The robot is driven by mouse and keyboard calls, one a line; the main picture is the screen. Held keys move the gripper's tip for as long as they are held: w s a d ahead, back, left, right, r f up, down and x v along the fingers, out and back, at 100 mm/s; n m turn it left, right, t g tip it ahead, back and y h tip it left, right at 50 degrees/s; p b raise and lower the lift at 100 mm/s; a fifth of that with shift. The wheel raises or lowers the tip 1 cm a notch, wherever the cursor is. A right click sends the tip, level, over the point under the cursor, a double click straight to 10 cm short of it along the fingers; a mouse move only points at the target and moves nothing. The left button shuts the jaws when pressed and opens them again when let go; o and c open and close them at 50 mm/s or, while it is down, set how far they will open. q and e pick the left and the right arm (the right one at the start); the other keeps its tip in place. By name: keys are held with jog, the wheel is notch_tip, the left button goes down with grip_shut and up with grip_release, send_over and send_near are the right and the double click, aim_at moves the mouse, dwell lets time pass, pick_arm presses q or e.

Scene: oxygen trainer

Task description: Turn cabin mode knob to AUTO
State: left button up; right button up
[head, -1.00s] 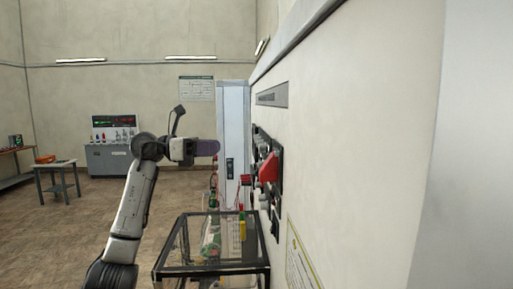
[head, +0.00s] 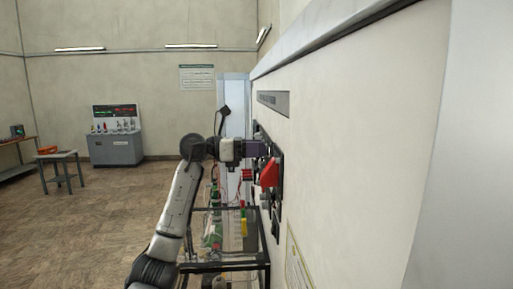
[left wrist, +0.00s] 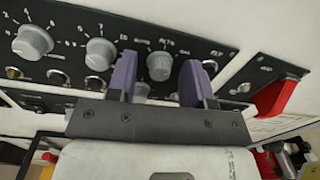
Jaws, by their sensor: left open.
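A black control panel with a row of grey round knobs shows in the left wrist view: a left knob (left wrist: 33,42), a middle knob (left wrist: 99,53) and a right knob (left wrist: 159,66). In the head view the left gripper (head: 257,149) is at the wall panel, which is seen edge-on. My right gripper is not in view.
A red handle (head: 270,173) sticks out of the wall just nearer than the gripper; it also shows in the left wrist view (left wrist: 284,95). Metal toggles line the panel below the knobs. A black-framed clear case (head: 222,266) stands below the arm.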

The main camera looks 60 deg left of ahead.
pick_arm(q)
grip_shut()
dwell(0.4)
jog(key=shift+n, duration=0.3)
jog(key=n+p, duration=0.4)
jog(key=n, duration=1.5)
jog(key=shift+f+t, duration=0.1)
jog(key=shift+t, duration=0.3)
jog(key=shift+n, duration=0.5)
